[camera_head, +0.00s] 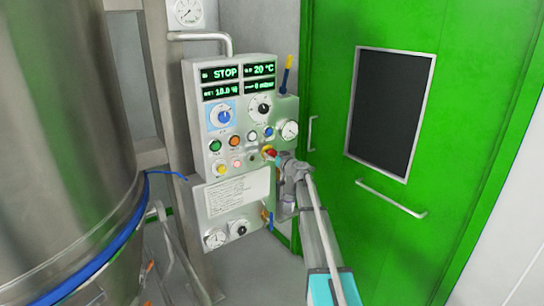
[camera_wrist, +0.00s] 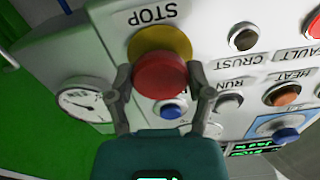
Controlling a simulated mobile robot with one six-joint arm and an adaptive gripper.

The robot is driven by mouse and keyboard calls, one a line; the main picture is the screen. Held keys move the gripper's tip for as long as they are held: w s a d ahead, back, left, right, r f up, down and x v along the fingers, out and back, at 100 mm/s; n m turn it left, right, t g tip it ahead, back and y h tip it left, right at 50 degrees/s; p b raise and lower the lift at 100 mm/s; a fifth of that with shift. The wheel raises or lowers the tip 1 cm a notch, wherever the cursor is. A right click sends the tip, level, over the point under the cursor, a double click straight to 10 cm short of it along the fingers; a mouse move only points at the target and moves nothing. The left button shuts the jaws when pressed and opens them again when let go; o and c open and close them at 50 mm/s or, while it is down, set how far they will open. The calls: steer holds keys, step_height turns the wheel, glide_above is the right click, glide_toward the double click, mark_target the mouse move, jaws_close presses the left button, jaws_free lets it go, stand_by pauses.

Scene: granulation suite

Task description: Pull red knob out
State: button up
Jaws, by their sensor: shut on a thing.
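The red knob (camera_wrist: 160,76) is a round mushroom-shaped button on a yellow disc (camera_wrist: 160,42), under the printed word STOP, in the wrist view. In the head view the red knob (camera_head: 270,154) shows small at the panel's lower right. My gripper (camera_wrist: 163,84) has one finger on each side of the knob and is shut on it. In the head view my gripper (camera_head: 280,158) reaches the panel (camera_head: 228,150) from the right. How far the knob stands out from the disc cannot be told.
A steel vessel (camera_head: 60,150) stands at the left. A green door (camera_head: 460,120) with a handle is at the right.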

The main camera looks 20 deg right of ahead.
steer(key=c, duration=0.3)
steer(key=shift+s+d, duration=0.2)
steer(key=shift+s, duration=0.45)
steer(key=o, duration=1.3)
steer(key=shift+s, duration=0.1)
steer(key=shift+c, duration=0.2)
steer(key=shift+o, duration=0.2)
steer(key=v, duration=1.2)
